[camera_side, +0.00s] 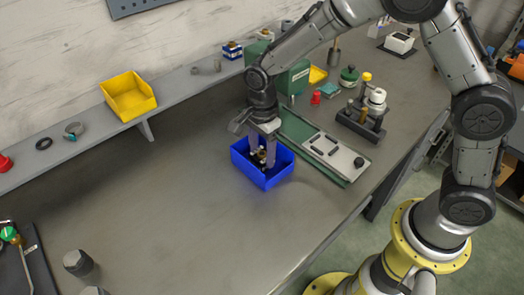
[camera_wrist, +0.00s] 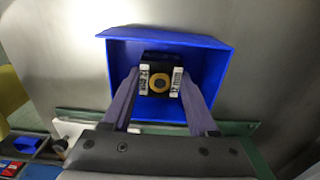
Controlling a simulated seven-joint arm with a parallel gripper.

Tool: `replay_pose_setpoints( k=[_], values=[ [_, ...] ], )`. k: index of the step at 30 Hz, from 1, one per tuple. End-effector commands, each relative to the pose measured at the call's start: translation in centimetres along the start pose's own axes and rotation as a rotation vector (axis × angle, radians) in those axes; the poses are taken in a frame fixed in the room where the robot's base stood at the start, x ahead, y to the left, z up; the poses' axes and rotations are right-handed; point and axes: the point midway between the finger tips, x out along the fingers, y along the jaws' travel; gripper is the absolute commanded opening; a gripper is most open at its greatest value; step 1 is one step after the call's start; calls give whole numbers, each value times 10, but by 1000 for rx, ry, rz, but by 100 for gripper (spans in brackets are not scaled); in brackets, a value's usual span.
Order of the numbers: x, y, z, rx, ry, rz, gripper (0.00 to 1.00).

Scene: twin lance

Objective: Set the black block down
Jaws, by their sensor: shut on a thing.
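My gripper (camera_side: 263,160) points down into the blue bin (camera_side: 262,181) on the bench. In the wrist view its two fingers (camera_wrist: 160,83) are shut on the black block (camera_wrist: 160,58), which has a round brass-coloured ring on its top. The block is inside the walls of the blue bin (camera_wrist: 222,75), near the middle of its width. In the side view the fingers and the bin wall hide most of the block. I cannot tell whether its underside touches the bin floor.
A green and grey plate with dark slots (camera_side: 333,153) lies right of the bin. A dark rack with fittings (camera_side: 361,122) stands behind it. A yellow bin (camera_side: 128,97) sits on the back ledge.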

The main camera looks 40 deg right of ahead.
Motion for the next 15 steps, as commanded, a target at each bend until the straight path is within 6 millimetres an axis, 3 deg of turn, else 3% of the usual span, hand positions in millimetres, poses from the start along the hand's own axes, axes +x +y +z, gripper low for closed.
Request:
replay_pose_setpoints(
  k=[8, 9, 14, 15],
  values=[
    [2, 0, 0, 0, 0, -1, 0],
    [3, 0, 0, 0, 0, 1, 61],
    [2, 0, 0, 0, 0, 1, 89],
    [2, 0, 0, 0, 0, 1, 89]
  ],
)
